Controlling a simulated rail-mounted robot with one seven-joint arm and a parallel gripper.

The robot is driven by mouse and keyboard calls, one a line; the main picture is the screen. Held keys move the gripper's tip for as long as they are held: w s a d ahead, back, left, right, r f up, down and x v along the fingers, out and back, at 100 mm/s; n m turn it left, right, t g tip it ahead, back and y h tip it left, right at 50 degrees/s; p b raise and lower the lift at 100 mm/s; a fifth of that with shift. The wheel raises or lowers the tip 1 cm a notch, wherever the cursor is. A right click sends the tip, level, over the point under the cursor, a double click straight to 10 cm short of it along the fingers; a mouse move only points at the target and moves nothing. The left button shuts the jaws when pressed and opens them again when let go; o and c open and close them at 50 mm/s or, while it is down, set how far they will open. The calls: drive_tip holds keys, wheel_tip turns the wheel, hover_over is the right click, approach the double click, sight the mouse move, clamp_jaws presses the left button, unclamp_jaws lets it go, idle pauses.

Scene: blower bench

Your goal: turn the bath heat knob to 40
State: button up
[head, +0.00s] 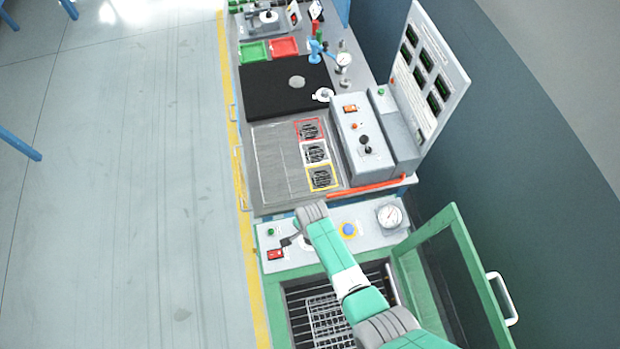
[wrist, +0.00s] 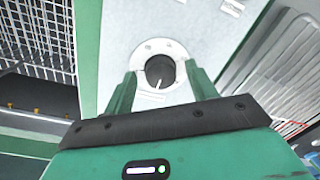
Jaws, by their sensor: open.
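The bath heat knob (wrist: 152,68) shows in the wrist view as a dark round knob with a white pointer line, set in a pale round dial plate on a light panel. The pointer aims downward in that picture; the scale marks are too small to read. My gripper (wrist: 161,84) is open, with one green finger on each side of the knob. I cannot tell whether the fingers touch it. In the head view my arm reaches over the bath's front panel (head: 375,235), and the knob is hidden there.
The panel also carries a red switch (head: 275,254), a blue button (head: 348,229) and a round gauge (head: 389,215). A green-framed door (head: 470,255) stands open at the right, beside a wire rack (head: 325,318). A red bar (head: 365,188) runs along the bench edge behind the panel.

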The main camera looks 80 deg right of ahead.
wheel_tip(320, 180, up, 7)
drive_tip(key=shift+s+a+r+p, duration=0.1)
drive_tip(key=shift+s+r+p, duration=0.1)
drive_tip(key=shift+p, duration=0.45)
